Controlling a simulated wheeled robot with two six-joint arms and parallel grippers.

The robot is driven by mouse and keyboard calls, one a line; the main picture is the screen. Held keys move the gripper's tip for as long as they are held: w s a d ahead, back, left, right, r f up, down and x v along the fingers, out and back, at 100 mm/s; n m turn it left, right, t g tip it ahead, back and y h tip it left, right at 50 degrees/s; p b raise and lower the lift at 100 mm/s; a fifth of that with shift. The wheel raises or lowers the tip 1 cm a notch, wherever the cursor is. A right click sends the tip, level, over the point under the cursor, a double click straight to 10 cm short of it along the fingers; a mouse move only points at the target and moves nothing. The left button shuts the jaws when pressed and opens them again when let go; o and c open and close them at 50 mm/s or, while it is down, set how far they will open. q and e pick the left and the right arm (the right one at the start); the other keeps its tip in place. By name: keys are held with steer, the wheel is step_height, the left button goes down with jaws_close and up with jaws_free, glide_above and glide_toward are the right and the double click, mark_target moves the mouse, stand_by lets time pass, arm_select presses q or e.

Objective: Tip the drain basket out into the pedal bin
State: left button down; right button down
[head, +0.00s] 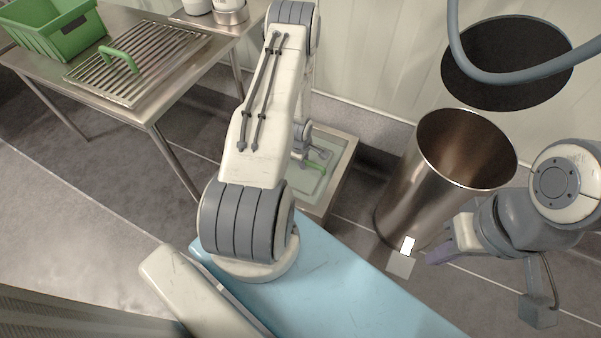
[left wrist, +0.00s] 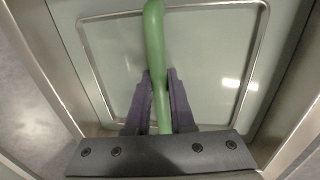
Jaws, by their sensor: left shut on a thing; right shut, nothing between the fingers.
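The pedal bin (head: 397,190) is a tall brushed-steel cylinder on the floor right of centre. Its round dark lid (head: 490,92) stands raised behind the open mouth. My right gripper (head: 428,257) is shut and empty, low beside the bin's foot, close to the pedal (head: 400,265); contact is unclear. The drain basket's green handle (left wrist: 154,35) is between the fingers of my left gripper (left wrist: 160,80), which is shut on it. Under the handle the left wrist view shows a thin metal rim around a pale green surface. The basket's contents and depth cannot be made out.
The square steel floor drain (head: 345,165) lies against the wall. A steel table (head: 150,115) at upper left holds a slatted grate (head: 165,50) with a green handle, and a green crate (head: 60,45). A grey hose (head: 455,45) hangs before the lid.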

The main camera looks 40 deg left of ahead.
arm_select(q)
steer(key=shift+r, duration=0.15)
steer(key=shift+r+p, duration=1.35)
steer(key=shift+p, duration=0.15)
steer(key=shift+r, duration=0.1)
step_height(320, 180, up, 13)
steer(key=p, duration=1.3)
step_height(320, 180, down, 12)
steer(key=b, duration=1.1)
steer(key=shift+r+b, duration=0.1)
steer(key=shift+b, duration=0.2)
steer(key=shift+r, duration=0.1)
